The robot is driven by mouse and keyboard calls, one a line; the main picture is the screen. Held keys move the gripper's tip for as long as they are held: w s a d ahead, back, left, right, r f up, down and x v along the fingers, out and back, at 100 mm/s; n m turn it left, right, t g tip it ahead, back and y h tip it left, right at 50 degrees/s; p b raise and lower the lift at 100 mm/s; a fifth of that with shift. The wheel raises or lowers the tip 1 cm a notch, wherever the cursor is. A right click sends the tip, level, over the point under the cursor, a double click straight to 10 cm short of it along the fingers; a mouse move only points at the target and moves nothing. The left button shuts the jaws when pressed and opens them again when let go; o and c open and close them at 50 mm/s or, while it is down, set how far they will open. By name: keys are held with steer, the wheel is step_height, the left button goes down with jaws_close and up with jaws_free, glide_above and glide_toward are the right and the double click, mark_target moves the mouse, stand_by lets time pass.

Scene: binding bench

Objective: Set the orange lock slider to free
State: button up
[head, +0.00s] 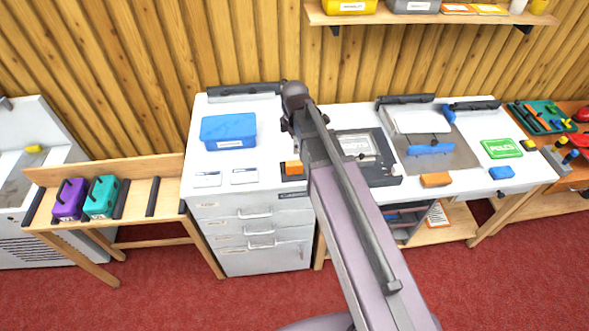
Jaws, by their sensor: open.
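An orange block (293,168) shows near the front edge of the left white worktop, just left of my arm and partly beside it. A second orange block (437,180) lies at the front edge of the right worktop. I cannot tell for certain which is the lock slider, and no free or locked marking is readable. My arm reaches up through the middle of the view and covers the area right of the first block. My gripper cannot be made out; it seems hidden behind the arm.
A blue box (229,131) and two white cards stand left of my arm. A dark-framed device (385,160) and a grey board (458,157) with a blue bar are to its right. Purple (70,199) and teal (102,197) cases sit on the wooden rack at left.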

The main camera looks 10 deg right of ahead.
mark_target(294, 163)
steer(key=shift+f+b, duration=5.9)
steer(key=shift+f, duration=0.25)
